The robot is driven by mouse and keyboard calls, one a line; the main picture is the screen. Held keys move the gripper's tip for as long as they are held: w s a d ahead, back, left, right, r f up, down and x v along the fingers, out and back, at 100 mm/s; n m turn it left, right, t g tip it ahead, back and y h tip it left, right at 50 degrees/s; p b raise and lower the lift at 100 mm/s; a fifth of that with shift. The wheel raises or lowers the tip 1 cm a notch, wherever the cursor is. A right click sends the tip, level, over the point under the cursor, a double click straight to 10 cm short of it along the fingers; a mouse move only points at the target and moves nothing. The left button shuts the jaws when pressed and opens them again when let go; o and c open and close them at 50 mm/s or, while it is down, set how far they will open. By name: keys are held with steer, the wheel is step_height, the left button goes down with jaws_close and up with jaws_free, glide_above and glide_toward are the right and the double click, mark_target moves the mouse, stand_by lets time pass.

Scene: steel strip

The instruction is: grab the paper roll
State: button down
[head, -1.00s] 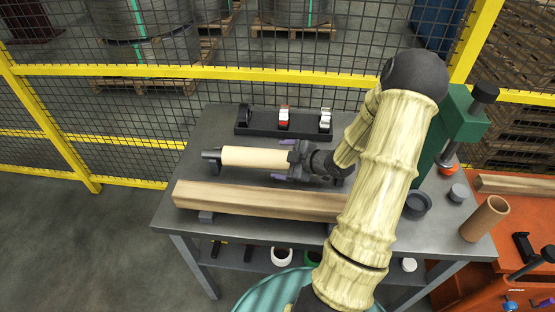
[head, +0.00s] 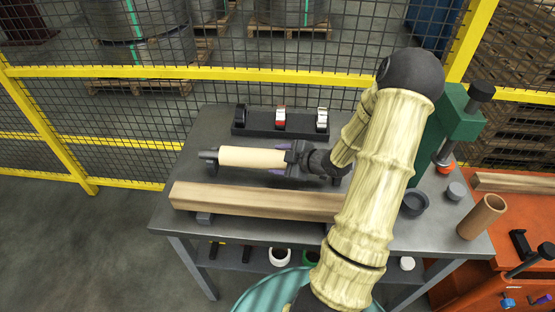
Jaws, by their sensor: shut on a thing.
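The paper roll (head: 252,157) is a cream cylinder lying sideways on a dark holder near the back middle of the grey table (head: 190,237). A dark end piece of the holder (head: 208,155) shows at its left. My gripper (head: 292,157) is at the right end of the roll, with its dark fingers shut on it. My wrist and bamboo-like arm hide what lies to the right of the gripper. I cannot tell whether the roll is clear of its holder.
A long wooden beam (head: 250,201) lies in front of the roll. A black rack (head: 270,133) with small clamp-like items stands behind it. At the right are a green press (head: 448,125), a dark round dish (head: 415,202) and a brown tube (head: 482,217). A yellow-framed mesh fence runs behind the table.

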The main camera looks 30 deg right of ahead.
mark_target(280, 157)
steer(key=shift+r+p, duration=0.5)
steer(key=shift+r, duration=4.65)
